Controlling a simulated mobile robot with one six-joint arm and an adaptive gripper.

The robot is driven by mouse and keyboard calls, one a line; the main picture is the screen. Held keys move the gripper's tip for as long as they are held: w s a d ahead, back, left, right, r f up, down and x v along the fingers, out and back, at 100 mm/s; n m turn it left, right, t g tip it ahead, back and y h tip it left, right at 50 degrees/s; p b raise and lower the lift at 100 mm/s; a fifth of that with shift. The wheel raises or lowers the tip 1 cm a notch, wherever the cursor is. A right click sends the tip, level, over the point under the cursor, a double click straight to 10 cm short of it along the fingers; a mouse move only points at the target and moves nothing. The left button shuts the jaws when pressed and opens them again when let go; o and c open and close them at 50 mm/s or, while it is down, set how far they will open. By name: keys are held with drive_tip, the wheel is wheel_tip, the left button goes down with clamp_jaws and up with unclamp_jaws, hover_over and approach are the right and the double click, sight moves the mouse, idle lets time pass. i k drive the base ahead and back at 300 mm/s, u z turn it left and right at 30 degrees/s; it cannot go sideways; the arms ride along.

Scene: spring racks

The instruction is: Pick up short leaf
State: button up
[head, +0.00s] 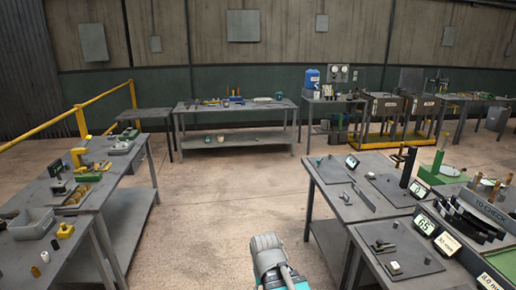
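Several dark curved leaves (462,219) stand close together at the "TO CHECK" sign on the right-hand bench. They overlap, and I cannot tell which is the short leaf. A grey narrow strip (364,198) lies apart on the same bench, nearer the left edge; I cannot tell whether it is a leaf. Part of my arm shows at the bottom middle, in front of the bench's left side and apart from the leaves. My gripper's fingers are not in view.
The right-hand bench (328,178) carries dark mats, small parts and displays, one (426,224) reading 65. A left bench (135,155) holds a grey bin (32,224) and yellow tools. Open floor (225,195) lies between them. A yellow railing (80,122) stands at back left.

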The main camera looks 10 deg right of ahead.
sight(501, 234)
drive_tip(key=z, duration=0.05)
drive_tip(key=i, duration=2.6)
drive_tip(key=z, duration=2.55)
